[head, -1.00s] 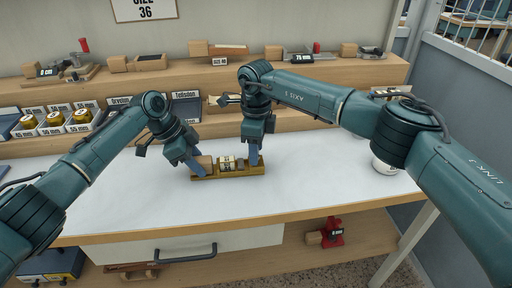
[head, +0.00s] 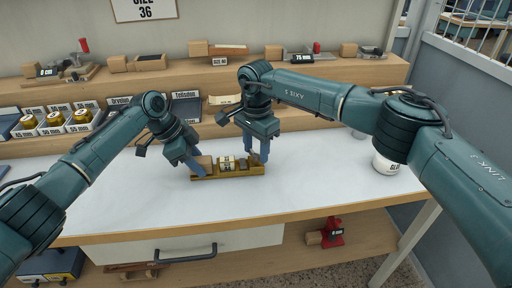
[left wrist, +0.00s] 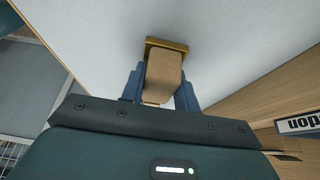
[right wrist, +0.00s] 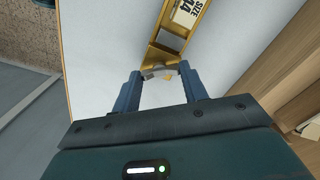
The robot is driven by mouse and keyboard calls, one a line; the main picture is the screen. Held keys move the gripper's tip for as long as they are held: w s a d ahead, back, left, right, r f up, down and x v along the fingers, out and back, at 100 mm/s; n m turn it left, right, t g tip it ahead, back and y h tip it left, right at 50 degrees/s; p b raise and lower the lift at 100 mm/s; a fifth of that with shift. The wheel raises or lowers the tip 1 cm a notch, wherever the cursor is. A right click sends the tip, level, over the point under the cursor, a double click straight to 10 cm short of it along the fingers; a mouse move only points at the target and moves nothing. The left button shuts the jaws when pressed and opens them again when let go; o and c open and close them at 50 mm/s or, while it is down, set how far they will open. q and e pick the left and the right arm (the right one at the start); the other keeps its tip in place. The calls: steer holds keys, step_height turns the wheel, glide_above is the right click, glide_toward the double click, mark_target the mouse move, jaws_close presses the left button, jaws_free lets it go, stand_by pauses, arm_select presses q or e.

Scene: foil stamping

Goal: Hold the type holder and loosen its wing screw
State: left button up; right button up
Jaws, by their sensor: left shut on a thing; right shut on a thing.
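The brass type holder (head: 230,175) lies on the white table top, long side left to right. A paper label reading "SIZE 44" (right wrist: 187,12) shows on it in the right wrist view. My left gripper (head: 197,168) is shut on the wooden handle (left wrist: 160,72) at the holder's left end. My right gripper (head: 257,158) is at the holder's right end, its fingers either side of the small wing screw (right wrist: 158,75), and is shut on it. In the head view the fingers largely hide the screw.
A white pot (head: 385,163) stands on the table to the right, behind my right arm. Shelves with labelled trays (head: 55,123) and wooden blocks run along the back. The table front and its middle are clear. A drawer handle (head: 185,256) sits below the front edge.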

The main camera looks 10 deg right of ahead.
steer(key=n, duration=0.5)
steer(key=shift+n, duration=0.3)
stand_by(0.4)
steer(key=o, duration=1)
steer(key=shift+r, duration=0.1)
arm_select(q)
steer(key=o, duration=1.1)
steer(key=shift+c, duration=0.2)
arm_select(e)
step_height(320, 180, up, 12)
